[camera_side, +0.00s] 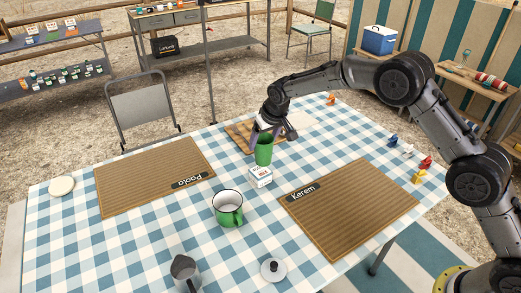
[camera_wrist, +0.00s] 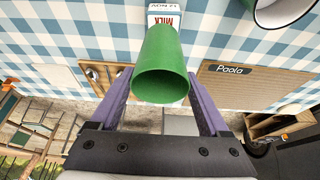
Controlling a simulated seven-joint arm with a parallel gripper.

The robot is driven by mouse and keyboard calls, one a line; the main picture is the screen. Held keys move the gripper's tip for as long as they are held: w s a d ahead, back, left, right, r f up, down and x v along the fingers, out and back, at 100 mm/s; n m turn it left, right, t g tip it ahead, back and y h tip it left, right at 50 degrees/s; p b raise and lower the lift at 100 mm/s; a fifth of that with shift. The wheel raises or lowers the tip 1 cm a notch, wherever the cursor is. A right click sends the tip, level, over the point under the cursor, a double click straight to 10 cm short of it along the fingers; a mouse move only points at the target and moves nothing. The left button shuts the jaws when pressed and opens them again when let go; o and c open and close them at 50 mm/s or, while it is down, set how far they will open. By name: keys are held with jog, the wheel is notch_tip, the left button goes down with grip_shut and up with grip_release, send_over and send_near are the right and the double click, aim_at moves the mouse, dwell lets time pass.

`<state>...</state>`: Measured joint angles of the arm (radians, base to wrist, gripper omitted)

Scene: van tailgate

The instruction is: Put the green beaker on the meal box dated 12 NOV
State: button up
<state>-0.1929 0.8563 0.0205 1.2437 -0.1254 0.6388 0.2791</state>
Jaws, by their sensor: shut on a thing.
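The green beaker (camera_side: 263,153) is upright between the purple fingers of my gripper (camera_side: 265,138), which is shut on it. In the wrist view the beaker (camera_wrist: 165,65) shows its open rim toward the camera, with a gripper finger (camera_wrist: 160,85) on each side. The white meal box (camera_side: 260,178) with red lettering is just below and in front of the beaker in the side view. In the wrist view the box (camera_wrist: 165,19) shows "MILK" and "12 NOV" and is partly hidden by the beaker. I cannot tell whether beaker and box touch.
A green mug (camera_side: 228,212) stands near the box. A wooden board (camera_side: 238,131) lies behind the beaker. A lid (camera_side: 272,269), a dark pan (camera_side: 183,268) and small coloured figures (camera_side: 419,177) sit nearer the edges.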

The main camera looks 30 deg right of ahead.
jog(key=shift+w+f, duration=0.55)
jog(key=shift+f, duration=0.1)
jog(key=shift+w+a+f, duration=0.1)
jog(key=shift+f, duration=1.55)
jog(key=shift+f, duration=0.15)
jog(key=o, duration=1.2)
jog(key=shift+r, duration=0.5)
jog(key=v, duration=1.1)
jog(key=shift+s, duration=0.25)
jog(key=shift+r, duration=0.2)
